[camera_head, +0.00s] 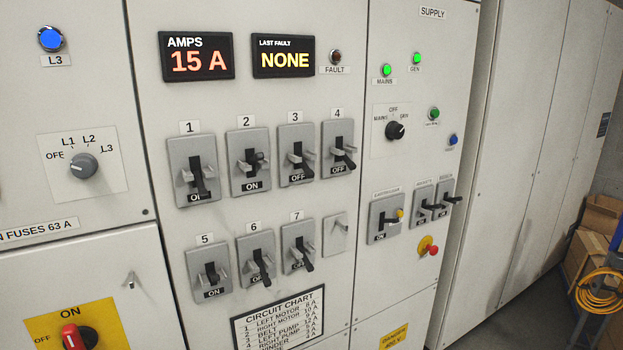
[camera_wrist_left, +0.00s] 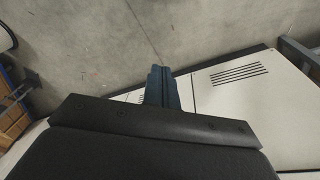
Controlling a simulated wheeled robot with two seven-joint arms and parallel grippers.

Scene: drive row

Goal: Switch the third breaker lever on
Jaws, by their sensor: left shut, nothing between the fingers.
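The third breaker (camera_head: 297,154) is in the upper row of the panel in the head view, under the number 3. Its dark lever (camera_head: 302,166) points down toward the front, and the label at its foot reads OFF. Neither gripper shows in the head view. In the left wrist view my left gripper (camera_wrist_left: 164,70) is shut and empty, with grey floor beyond its fingertips. It is away from the breaker, which this view does not show. My right gripper is not in view.
Breakers 2 (camera_head: 248,160) and 4 (camera_head: 338,147) flank the third closely; breaker 7 (camera_head: 297,246) is below. Breaker 4's plate reads OFF, breaker 2's ON. A display (camera_head: 283,55) above reads NONE. At the right are cardboard boxes (camera_head: 590,245) and a yellow cable coil (camera_head: 600,290).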

